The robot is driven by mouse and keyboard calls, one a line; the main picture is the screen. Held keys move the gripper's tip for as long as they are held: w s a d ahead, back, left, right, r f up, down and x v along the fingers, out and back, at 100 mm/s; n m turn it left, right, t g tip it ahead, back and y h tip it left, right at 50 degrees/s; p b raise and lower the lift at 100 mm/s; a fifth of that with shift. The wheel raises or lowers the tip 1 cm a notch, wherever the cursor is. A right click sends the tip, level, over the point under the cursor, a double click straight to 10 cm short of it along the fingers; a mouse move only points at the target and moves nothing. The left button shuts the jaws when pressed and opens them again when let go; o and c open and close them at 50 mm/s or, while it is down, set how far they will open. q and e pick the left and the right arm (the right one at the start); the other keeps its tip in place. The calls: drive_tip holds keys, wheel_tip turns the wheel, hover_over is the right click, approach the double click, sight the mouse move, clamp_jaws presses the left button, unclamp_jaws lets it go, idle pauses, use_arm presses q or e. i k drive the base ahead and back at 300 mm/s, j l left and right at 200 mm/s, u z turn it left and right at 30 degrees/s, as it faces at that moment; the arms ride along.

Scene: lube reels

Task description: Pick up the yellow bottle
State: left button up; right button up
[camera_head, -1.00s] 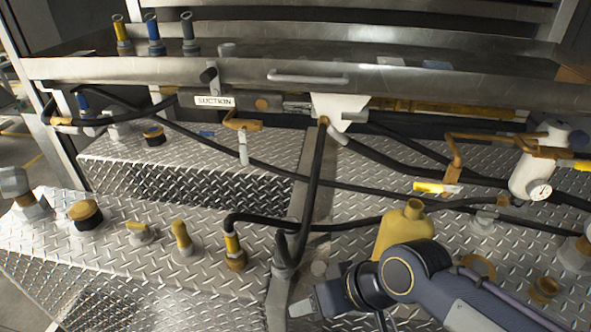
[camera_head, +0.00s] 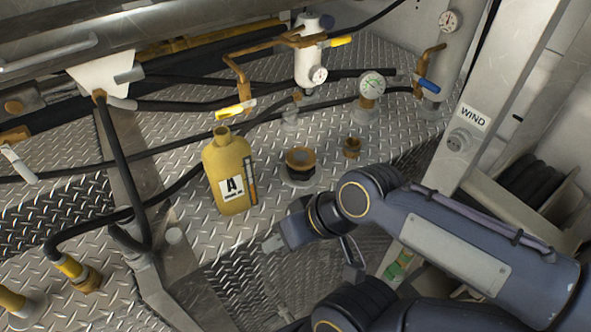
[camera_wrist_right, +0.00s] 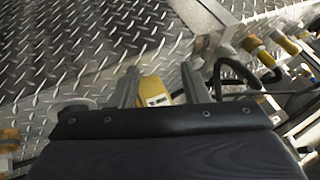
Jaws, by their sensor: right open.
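The yellow bottle (camera_head: 229,166) stands upright on the diamond-plate deck in the head view, with an open neck and a label marked "A". My right gripper (camera_head: 272,243) is to the lower right of the bottle, apart from it. In the right wrist view, the open jaws (camera_wrist_right: 160,74) show at the middle, and part of the yellow bottle (camera_wrist_right: 154,90) with its label shows between the two fingers, beyond them. The rest of the bottle is hidden by the gripper body there. My left gripper is not in view.
Black hoses (camera_head: 120,165) run behind and left of the bottle. A capped brown fitting (camera_head: 300,160) stands close to its right. A white cylinder with a gauge (camera_head: 310,62) and a yellow-handled valve (camera_head: 236,109) are behind.

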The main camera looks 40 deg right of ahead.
sight(228, 161)
drive_tip(key=z, duration=0.9)
